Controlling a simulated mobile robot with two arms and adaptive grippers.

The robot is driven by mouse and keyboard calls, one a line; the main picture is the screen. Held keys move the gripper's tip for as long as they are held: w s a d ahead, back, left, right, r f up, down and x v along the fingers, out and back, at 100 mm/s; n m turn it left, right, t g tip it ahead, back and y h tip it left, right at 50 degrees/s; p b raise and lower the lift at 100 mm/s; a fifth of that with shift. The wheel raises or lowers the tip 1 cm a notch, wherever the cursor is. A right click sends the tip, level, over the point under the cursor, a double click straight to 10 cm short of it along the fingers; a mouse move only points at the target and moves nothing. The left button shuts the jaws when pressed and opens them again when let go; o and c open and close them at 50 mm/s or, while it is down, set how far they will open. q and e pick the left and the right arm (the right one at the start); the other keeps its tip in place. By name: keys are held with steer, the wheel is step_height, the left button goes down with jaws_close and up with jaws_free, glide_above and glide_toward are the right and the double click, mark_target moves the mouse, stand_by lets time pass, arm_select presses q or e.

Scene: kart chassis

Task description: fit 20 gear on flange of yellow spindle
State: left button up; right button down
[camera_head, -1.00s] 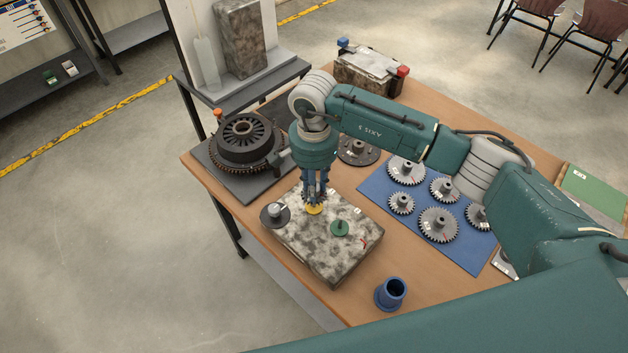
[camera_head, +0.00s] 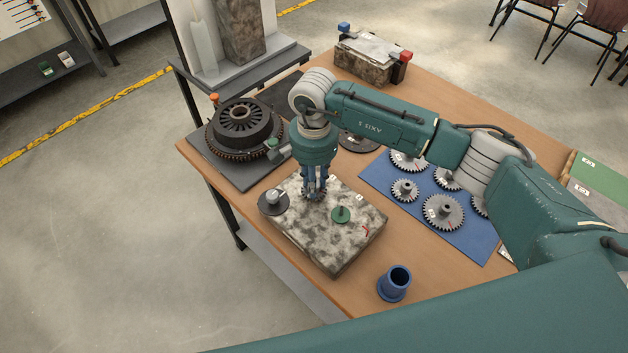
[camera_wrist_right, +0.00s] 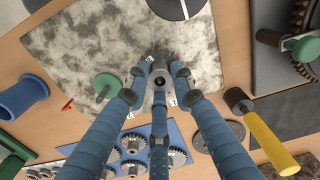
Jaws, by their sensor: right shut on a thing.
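My right gripper (camera_head: 315,194) points down over the mottled stone plate (camera_head: 335,243). In the right wrist view its fingers (camera_wrist_right: 158,92) are shut around the grey hub of a small gear (camera_wrist_right: 160,76), with a dark bore in the middle. The yellow spindle and its flange are not visible now; the gripper and gear hide that spot, so I cannot tell whether the gear touches the flange. A green spindle (camera_head: 341,214) stands on the plate to the right, and a grey spindle on a dark disc (camera_head: 273,201) to the left. My left gripper is not in view.
Several grey gears (camera_head: 443,211) lie on a blue mat (camera_head: 473,243) to the right. A blue cup (camera_head: 394,283) stands at the table's front. A large dark gear assembly (camera_head: 240,128) is at the left. In the wrist view, a yellow-handled tool (camera_wrist_right: 268,140) lies at right.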

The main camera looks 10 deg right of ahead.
steer(key=c, duration=1.4)
jaws_free()
step_height(320, 180, up, 12)
